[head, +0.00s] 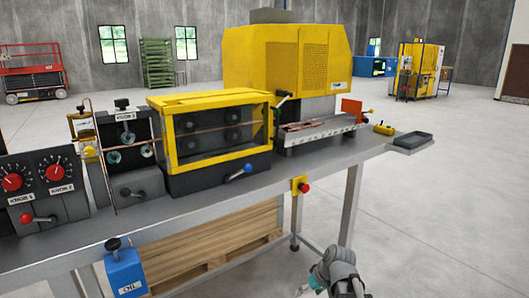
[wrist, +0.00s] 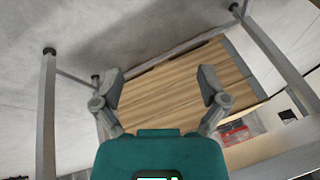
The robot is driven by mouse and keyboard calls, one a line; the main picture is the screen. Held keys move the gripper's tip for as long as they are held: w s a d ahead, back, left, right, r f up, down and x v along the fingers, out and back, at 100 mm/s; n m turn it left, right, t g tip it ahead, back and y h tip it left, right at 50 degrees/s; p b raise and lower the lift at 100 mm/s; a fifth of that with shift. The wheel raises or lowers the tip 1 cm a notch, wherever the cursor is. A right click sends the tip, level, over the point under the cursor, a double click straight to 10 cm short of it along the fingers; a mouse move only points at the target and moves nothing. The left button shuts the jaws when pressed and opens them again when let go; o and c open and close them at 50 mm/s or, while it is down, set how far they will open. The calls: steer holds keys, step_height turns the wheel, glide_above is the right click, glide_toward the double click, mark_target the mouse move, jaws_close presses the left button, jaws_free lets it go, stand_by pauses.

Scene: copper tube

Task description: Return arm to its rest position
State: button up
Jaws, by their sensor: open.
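My gripper (wrist: 162,88) is open and empty in the wrist view, its two grey fingers spread wide apart. Beyond them is a wooden panel (wrist: 170,84) under the workbench, with nothing between the fingers. In the head view my arm shows low at the bottom right, in front of the bench and below its top; the fingertips are not clear there. The workbench (head: 330,158) carries the copper tube machine, with a yellow-framed clear box (head: 215,140) and a big yellow housing (head: 285,62).
A red button on a yellow box (head: 300,186) sits on the bench's front edge. A blue oil box (head: 126,272) hangs at the front left. A grey tray (head: 413,140) is at the bench's right end. Bench legs (head: 351,205) stand near my arm. The floor to the right is clear.

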steer(key=s+d+f+m+g+h, duration=0.2)
steer(key=s+d+m+h, duration=0.15)
steer(key=s, duration=0.55)
step_height(320, 180, up, 18)
steer(key=p, duration=1.7)
steer(key=shift+h+p, duration=0.3)
steer(key=shift+h, duration=0.05)
steer(key=shift+a, duration=0.1)
steer(key=c, duration=0.5)
steer(key=shift+a, duration=0.1)
